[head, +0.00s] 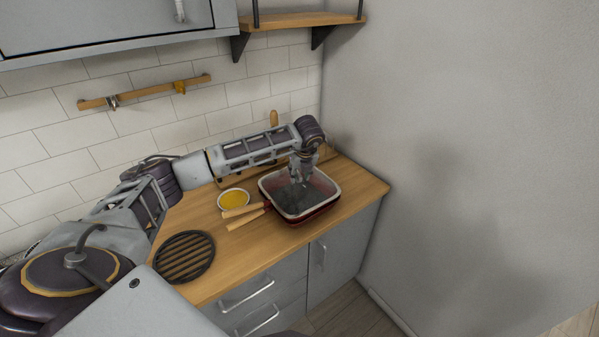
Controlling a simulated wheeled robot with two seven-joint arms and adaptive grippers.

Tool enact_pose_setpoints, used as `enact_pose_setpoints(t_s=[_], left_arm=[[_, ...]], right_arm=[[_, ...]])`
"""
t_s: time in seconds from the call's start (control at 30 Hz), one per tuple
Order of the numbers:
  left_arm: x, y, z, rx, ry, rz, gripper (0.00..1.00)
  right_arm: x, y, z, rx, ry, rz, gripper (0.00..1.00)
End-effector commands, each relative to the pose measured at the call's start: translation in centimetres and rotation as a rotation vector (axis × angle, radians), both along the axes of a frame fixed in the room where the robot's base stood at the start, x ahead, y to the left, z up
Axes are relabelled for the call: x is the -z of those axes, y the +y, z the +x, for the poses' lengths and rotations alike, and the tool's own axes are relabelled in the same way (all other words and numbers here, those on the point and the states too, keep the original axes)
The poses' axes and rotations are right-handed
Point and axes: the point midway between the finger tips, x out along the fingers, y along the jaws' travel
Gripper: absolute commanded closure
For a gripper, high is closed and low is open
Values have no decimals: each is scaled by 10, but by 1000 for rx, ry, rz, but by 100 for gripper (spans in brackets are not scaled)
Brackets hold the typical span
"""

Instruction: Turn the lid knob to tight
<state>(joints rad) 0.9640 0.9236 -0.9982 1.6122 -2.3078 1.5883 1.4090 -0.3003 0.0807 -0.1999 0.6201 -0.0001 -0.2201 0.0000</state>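My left arm reaches in from the left over the counter. My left gripper (303,178) points down over the red rectangular dish (302,217), which has a white rim and a dark, greyish inside. The gripper is small and blurred here, so I cannot tell whether its fingers are open, shut, touching the dish or holding something. I cannot make out a lid knob. Part of the dish's far side is hidden behind the gripper. My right gripper is not in view.
Wooden handles (246,217) lie at the dish's left side, near a white bowl of yellow food (233,199). A round black trivet (184,257) lies on the wooden counter (232,258). A grey wall (450,150) bounds the right. A wooden shelf (300,19) hangs above.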

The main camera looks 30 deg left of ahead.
Motion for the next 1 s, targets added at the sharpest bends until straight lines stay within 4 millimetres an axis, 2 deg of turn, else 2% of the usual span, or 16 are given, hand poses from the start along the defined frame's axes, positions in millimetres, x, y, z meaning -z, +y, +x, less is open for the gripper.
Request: enact_pose_setpoints(t_s=[0.33,0.6,1.0], left_arm=[[2,0,1,0,-1,-1,66],[2,0,1,0,-1,-1,100],[2,0,1,18,-2,-1,100]], right_arm=[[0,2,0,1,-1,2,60],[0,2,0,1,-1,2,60],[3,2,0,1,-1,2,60]])
